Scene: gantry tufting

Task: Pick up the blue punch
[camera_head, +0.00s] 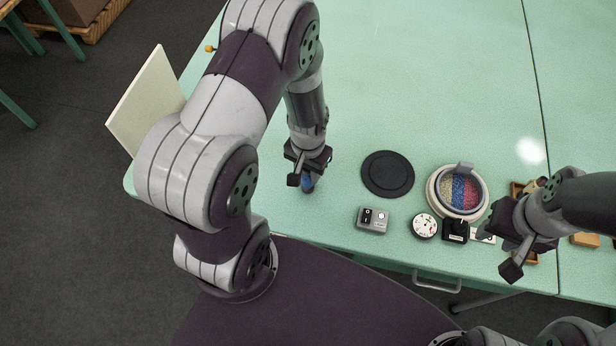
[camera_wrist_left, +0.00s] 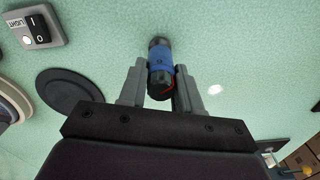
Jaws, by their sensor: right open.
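The blue punch (camera_wrist_left: 160,62) is a short dark cylinder with a blue band and a bit of red near its lower end. In the left wrist view it is between the two fingers of my left gripper (camera_wrist_left: 160,85), which press close on both sides. My right gripper (camera_head: 510,256) is open and empty, above the front edge at the right.
A black round disc (camera_head: 387,174) lies right of the left gripper. Further right are a grey switch box (camera_head: 373,219), a white dial (camera_head: 423,226) and a round tray of coloured grains (camera_head: 443,196). A pale board (camera_head: 148,100) stands at the left edge. The table's back is clear.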

